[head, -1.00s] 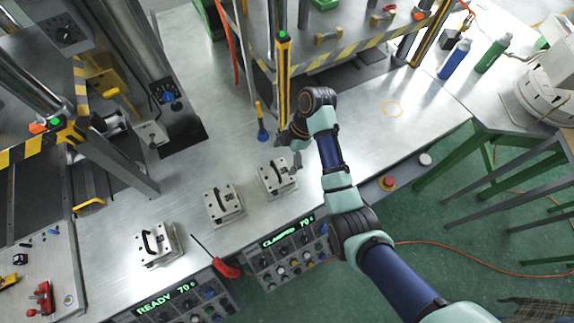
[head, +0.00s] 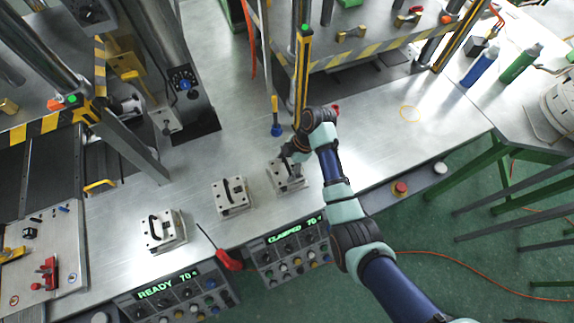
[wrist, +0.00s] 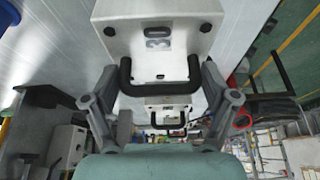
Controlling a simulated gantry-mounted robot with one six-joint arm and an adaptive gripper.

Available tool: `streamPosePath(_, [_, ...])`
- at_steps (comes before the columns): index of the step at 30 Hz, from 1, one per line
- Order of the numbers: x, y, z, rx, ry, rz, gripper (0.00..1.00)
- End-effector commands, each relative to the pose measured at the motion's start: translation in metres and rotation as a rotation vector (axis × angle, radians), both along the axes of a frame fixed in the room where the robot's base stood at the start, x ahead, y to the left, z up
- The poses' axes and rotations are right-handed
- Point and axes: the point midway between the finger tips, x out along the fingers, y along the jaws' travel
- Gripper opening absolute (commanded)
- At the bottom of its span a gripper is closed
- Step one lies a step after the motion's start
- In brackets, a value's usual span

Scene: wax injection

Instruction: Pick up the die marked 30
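The die marked 30 (wrist: 160,50) is a pale metal block with a black handle (wrist: 160,82) in the wrist view. The number 30 shows on its face. In the head view it is the rightmost of three dies (head: 290,183) on the metal table, partly hidden by my gripper. My gripper (head: 287,164) is right at this die. In the wrist view my gripper (wrist: 160,88) is open, one finger on each side of the handle, with gaps between the fingers and the handle.
A middle die (head: 232,197) and a left die (head: 162,232) stand on the table (head: 200,180). A red-handled screwdriver (head: 229,261) lies near the front edge by the control boxes (head: 290,256). A yellow-and-black post (head: 302,80) rises behind my gripper.

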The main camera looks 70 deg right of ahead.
Motion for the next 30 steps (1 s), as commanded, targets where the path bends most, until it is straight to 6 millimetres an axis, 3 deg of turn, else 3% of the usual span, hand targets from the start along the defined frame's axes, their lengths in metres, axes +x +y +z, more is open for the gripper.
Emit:
streamPosePath(1, [0.000, 0.000, 0.000, 0.000, 0.000, 0.000, 0.70])
streamPosePath(9, [0.000, 0.000, 0.000, 0.000, 0.000, 0.000, 0.25])
streamPosePath(12, [0.001, -0.001, 0.002, -0.002, -0.003, 0.000, 0.12])
streamPosePath(23, [0.001, -0.001, 0.010, -0.003, -0.003, -0.001, 0.12])
streamPosePath(30, [0.001, -0.002, 0.051, -0.006, -0.006, 0.000, 0.12])
